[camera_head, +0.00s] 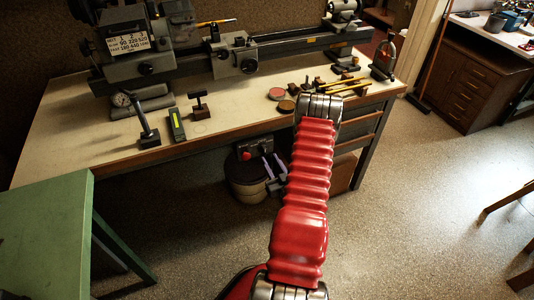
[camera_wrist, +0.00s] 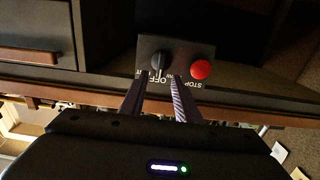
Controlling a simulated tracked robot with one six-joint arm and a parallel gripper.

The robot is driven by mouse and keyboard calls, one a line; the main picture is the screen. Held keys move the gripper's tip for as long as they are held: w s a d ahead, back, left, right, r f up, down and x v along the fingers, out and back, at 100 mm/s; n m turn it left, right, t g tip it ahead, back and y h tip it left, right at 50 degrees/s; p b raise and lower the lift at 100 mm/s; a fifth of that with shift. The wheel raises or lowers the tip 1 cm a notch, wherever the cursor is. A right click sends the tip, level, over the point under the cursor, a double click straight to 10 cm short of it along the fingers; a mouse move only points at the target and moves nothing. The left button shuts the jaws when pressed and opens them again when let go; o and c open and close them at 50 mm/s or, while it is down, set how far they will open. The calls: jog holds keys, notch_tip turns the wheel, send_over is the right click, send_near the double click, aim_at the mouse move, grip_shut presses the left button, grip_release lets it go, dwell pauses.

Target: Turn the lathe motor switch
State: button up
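The lathe motor switch is a black rotary knob (camera_wrist: 157,63) on a dark panel (camera_wrist: 180,47) in the wrist view, with "OFF" lettering appearing upside down beneath it. A red STOP button (camera_wrist: 201,69) sits to its right. My gripper (camera_wrist: 161,75) is open, its two fingers apart, with the fingertips close to the panel on either side of the knob's lower part. Contact with the knob cannot be told. In the head view my gripper (camera_head: 274,168) is below the bench front, beside a dark box with a red button (camera_head: 246,155); the knob is hidden there.
The lathe (camera_head: 240,53) stands on the pale bench (camera_head: 80,125), which has several small tools on it. The bench edge lies just above my gripper. Round containers (camera_head: 247,190) stand underneath.

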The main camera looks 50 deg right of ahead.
aim_at(265, 151)
jog(key=shift+x, duration=2.5)
jog(key=shift+c, duration=0.3)
grip_shut()
jog(key=shift+d, duration=0.1)
